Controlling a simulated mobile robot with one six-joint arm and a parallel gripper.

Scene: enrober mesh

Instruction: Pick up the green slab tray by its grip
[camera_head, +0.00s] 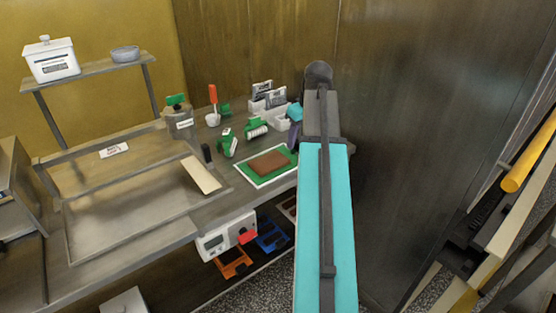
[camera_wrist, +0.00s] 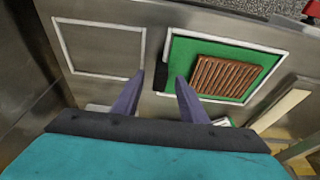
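The green slab tray (camera_head: 246,174) lies on the worktop inside a white outline, with a ridged brown slab (camera_head: 268,163) on it. The tray also shows in the wrist view (camera_wrist: 183,49), with its slab (camera_wrist: 226,76). Its black grip (camera_wrist: 161,83) sticks up at the tray's left edge there. My gripper (camera_wrist: 160,75) is open, with one purple finger on each side of the grip in that picture. I see no contact, and the height gap is hard to judge. In the head view my gripper (camera_head: 293,144) is at the tray's far right, partly behind my arm, which hides the grip.
An empty white-outlined spot (camera_wrist: 100,48) lies beside the tray in the wrist view. Green-topped tools (camera_head: 228,146), a white rack (camera_head: 277,115) and an orange-handled tool (camera_head: 213,105) stand behind the tray. A metal mesh frame (camera_head: 130,225) is to the left. A dark wall (camera_head: 430,120) rises at right.

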